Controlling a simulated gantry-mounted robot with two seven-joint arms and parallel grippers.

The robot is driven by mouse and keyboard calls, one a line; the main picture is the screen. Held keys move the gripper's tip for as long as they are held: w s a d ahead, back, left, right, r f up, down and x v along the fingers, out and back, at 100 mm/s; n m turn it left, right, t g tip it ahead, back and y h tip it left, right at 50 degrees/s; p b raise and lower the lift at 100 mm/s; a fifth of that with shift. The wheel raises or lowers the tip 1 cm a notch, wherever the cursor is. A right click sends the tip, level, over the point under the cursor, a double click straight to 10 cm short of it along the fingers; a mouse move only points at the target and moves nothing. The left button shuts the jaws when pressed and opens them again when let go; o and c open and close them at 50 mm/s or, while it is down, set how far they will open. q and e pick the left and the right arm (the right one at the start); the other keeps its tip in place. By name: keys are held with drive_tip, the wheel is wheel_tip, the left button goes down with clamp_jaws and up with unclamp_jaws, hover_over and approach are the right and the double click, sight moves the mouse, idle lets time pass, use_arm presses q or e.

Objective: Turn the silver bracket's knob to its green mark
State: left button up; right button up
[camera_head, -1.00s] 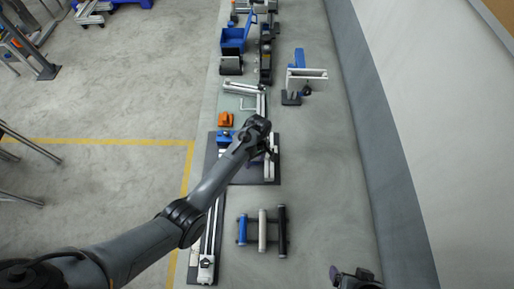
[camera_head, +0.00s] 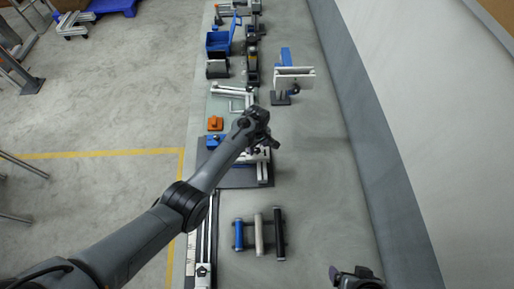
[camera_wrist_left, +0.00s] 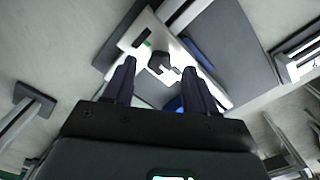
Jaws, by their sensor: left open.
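The silver bracket (camera_wrist_left: 205,72) is a pale plate in the left wrist view, lying on a dark base. Its dark knob (camera_wrist_left: 160,64) sits between and beyond my fingertips. A small green mark (camera_wrist_left: 148,42) shows on the plate above and left of the knob. My left gripper (camera_wrist_left: 160,75) is open, one finger on each side of the knob in the picture; I cannot tell whether they touch it. In the head view my left gripper (camera_head: 268,140) is over the bracket (camera_head: 262,170) and hides its knob. My right gripper (camera_head: 355,278) is at the bottom right edge, its fingers unclear.
A stand with blue, silver and black rollers (camera_head: 259,234) lies in front of the bracket. An orange block (camera_head: 215,123) and a blue block (camera_head: 214,142) are left of it. A white-topped stand (camera_head: 293,77) is behind. The bench at right (camera_head: 325,190) is clear.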

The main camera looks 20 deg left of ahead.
use_arm(q)
drive_tip(key=shift+f, duration=0.8)
clamp_jaws()
